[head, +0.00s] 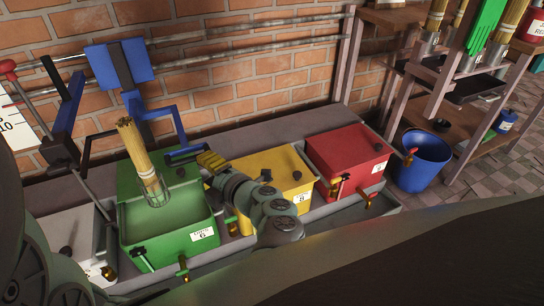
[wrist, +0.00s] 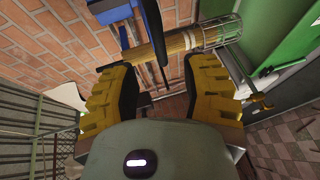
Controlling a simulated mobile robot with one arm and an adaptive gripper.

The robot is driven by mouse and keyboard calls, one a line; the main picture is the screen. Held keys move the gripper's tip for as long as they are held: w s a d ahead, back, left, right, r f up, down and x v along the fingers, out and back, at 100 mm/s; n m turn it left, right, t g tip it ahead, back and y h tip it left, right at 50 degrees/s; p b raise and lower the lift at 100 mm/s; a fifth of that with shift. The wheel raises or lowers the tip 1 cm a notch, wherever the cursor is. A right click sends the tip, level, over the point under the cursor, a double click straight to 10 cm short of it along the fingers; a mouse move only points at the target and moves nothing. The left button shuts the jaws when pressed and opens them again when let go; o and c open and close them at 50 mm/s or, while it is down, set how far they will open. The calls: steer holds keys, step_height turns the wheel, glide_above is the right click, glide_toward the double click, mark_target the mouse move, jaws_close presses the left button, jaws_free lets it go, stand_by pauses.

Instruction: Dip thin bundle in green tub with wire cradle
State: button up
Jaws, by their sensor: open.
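A thin straw-coloured bundle (head: 134,148) leans in a wire cradle (head: 154,188) over the tub's opening. I cannot tell whether its lower end touches the contents. My gripper (head: 211,161) is just right of the bundle, over the gap between the green and yellow tubs. In the wrist view my gripper (wrist: 166,95) is open and empty. The bundle (wrist: 172,46) and the cradle (wrist: 220,32) lie beyond the fingertips, apart from them.
A blue lever frame (head: 120,62) rises behind the green tub. A yellow tub (head: 270,170), a red tub (head: 348,150) and a white tub (head: 72,235) share the trough. A blue bucket (head: 422,160) and a shelf with more bundles (head: 512,22) stand at right.

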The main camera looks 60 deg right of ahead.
steer(key=v, duration=0.4)
steer(key=shift+w+r, duration=0.1)
stand_by(0.4)
